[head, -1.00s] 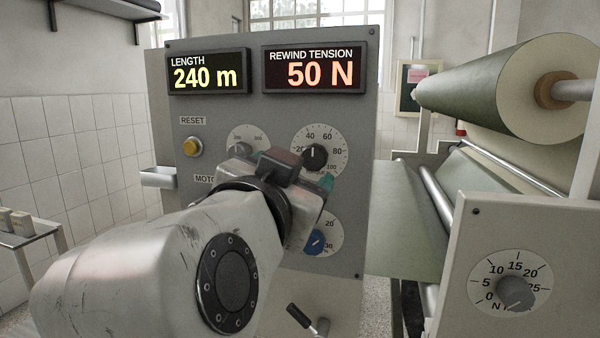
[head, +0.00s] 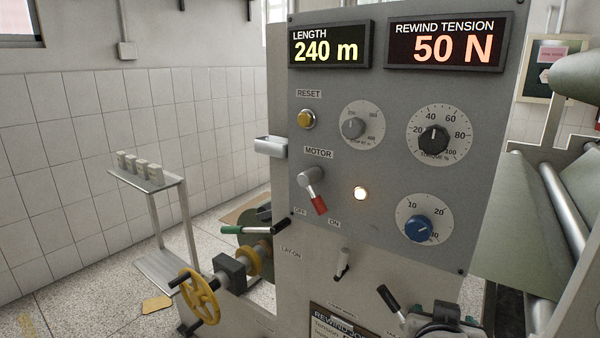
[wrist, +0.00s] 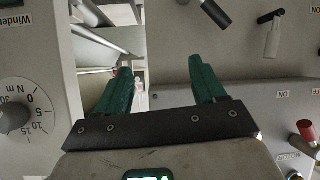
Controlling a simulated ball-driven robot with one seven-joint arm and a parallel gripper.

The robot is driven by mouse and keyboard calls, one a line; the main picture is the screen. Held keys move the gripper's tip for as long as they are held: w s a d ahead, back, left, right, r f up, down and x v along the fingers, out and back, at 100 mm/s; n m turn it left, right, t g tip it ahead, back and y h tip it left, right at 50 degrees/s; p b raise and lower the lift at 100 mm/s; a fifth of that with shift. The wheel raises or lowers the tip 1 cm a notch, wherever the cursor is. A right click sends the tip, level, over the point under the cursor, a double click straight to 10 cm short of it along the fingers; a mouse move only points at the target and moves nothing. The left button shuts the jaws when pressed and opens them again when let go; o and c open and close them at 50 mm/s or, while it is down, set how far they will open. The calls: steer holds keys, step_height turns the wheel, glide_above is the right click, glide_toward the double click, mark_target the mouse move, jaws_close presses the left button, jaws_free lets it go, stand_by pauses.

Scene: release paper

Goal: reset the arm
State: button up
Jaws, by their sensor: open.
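My gripper (wrist: 159,68) is open and empty in the wrist view, its two green fingers spread apart. Between and beyond the fingers the wrist view shows part of the grey machine and a gap beside it. Part of my arm's end (head: 440,318) shows at the bottom edge of the head view, right of centre, low in front of the panel. The fingers cannot be made out there. The rest of my arm is outside the head view.
The control panel (head: 380,115) reads 240 m and 50 N. It carries knobs, a red-tipped motor lever (head: 317,203) and a lit lamp (head: 360,193). A yellow handwheel (head: 200,297) stands at lower left, near a small table (head: 150,180). Rollers (head: 566,215) are at right.

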steer(key=s+d+f+n+g+y, duration=0.2)
steer(key=s+d+f+g, duration=0.1)
steer(key=s+f, duration=0.55)
steer(key=s+d+f+n+g+y, duration=0.1)
steer(key=s+d+f+g, duration=0.3)
steer(key=f, duration=0.7)
steer(key=s+a+f+g+y, duration=0.1)
steer(key=s+f, duration=0.3)
steer(key=s, duration=0.4)
steer(key=s+a+f+n+g+y, duration=0.1)
steer(key=s+f+y, duration=0.1)
steer(key=s+f, duration=0.3)
steer(key=s, duration=0.4)
steer(key=shift+s+n+p, duration=0.15)
steer(key=shift+n+p, duration=0.15)
steer(key=shift+p, duration=0.05)
stand_by(0.6)
